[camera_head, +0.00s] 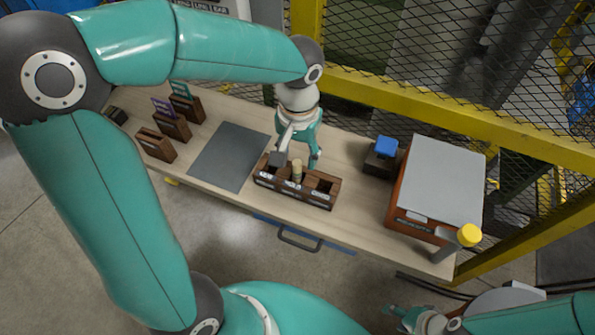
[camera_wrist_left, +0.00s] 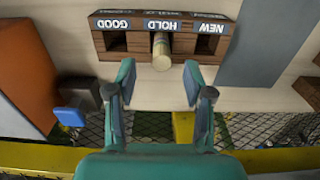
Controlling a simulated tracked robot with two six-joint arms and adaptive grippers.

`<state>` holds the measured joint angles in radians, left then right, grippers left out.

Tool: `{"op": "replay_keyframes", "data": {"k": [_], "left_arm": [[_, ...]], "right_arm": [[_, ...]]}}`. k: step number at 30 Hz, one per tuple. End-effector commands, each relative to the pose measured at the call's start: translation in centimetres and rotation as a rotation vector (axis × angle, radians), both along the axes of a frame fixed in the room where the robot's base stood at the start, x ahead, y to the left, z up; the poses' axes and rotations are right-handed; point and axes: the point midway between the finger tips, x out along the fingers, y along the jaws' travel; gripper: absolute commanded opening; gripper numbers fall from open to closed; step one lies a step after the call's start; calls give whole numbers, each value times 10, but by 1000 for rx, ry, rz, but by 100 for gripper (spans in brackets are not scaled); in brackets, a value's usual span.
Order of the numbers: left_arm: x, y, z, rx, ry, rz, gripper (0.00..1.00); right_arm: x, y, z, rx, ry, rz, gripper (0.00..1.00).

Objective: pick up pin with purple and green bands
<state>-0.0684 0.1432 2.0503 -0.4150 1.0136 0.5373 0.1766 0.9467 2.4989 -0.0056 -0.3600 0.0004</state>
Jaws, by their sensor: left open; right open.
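One pale wooden pin (camera_head: 297,172) stands in the middle compartment of a dark wooden rack (camera_head: 322,202); its top shows in the left wrist view (camera_wrist_left: 161,55). The rack's labels read GOOD, HOLD and NEW in the wrist view, and the pin is in HOLD. My left gripper (camera_head: 296,161) is open and empty, its fingers pointing at the rack with the pin ahead, between their lines (camera_wrist_left: 160,80). My right gripper (camera_head: 393,311) is open at the lower right, away from the table.
A grey mat (camera_head: 230,156) lies left of the rack. Several dark wooden holders, one with a purple tag (camera_head: 164,107), stand further left. A blue-topped box (camera_head: 386,148) and a large grey-lidded box (camera_head: 440,180) stand right. A yellow-framed mesh fence (camera_head: 420,104) runs behind.

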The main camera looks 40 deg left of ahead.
Motion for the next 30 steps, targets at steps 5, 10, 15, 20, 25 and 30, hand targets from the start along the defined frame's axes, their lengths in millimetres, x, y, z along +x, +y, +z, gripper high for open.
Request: {"op": "replay_keyframes", "data": {"k": [5,10,15,20,25,30], "left_arm": [[-1,1,-10,0,4,1,52],[-3,2,-33,-1,7,0,52],[-2,2,-52,0,3,0,52],[-1,2,-55,0,0,1,52],[-1,2,-55,0,0,1,40],[-1,2,-55,0,0,0,12]], "right_arm": [[0,0,4,0,0,0,51],[0,0,12,0,0,0,51],[0,0,13,0,0,0,51],[0,0,12,0,0,0,51],[0,0,12,0,0,0,51],[0,0,12,0,0,0,51]]}}
